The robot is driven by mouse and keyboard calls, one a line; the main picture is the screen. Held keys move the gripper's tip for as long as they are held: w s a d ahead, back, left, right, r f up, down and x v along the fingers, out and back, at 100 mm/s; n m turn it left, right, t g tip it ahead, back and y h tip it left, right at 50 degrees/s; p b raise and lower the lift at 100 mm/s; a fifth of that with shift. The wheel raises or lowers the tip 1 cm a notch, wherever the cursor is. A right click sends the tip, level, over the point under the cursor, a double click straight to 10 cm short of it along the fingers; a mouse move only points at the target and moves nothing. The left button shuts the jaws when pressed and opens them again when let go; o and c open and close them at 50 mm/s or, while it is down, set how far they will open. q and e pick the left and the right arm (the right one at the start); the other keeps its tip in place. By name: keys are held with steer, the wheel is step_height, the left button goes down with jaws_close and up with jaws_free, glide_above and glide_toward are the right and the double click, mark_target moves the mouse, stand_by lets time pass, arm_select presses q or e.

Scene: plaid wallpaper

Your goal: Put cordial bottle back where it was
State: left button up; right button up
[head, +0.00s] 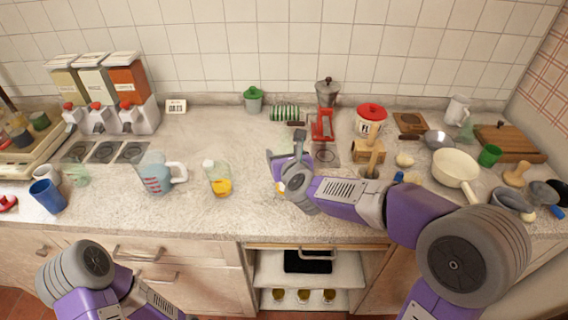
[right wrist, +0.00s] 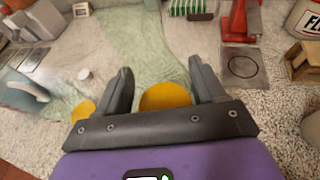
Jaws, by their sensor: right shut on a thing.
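My right gripper (head: 285,162) is over the middle of the counter, its fingers on either side of a see-through, pale green bottle with yellow contents, which I take to be the cordial bottle (right wrist: 165,97). In the head view the gripper hides most of it, and only a bit of yellow (head: 280,187) shows. In the right wrist view, its clear body stretches away beyond the fingertips. I cannot tell whether its base touches the counter. A similar clear container with a white top and orange-yellow contents (head: 220,182) stands to the left, apart from the gripper. My left gripper is out of view.
A measuring jug (head: 155,178) and a blue cup (head: 47,196) stand farther left. Behind are a green-lidded jar (head: 253,99), a striped green item (head: 285,112) and a red grater (head: 322,125). A wooden utensil block (head: 368,151) and white pan (head: 456,168) stand right.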

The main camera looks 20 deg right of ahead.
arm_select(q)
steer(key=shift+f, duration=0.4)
arm_select(e)
steer(key=shift+f, duration=0.7)
steer(key=shift+f+b, duration=0.1)
steer(key=shift+b, duration=0.2)
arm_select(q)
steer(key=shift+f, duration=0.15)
arm_select(e)
steer(key=o, duration=1.5)
arm_select(q)
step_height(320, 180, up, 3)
steer(key=p, duration=0.2)
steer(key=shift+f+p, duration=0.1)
steer(key=shift+p, duration=0.3)
arm_select(e)
steer(key=v, duration=1.2)
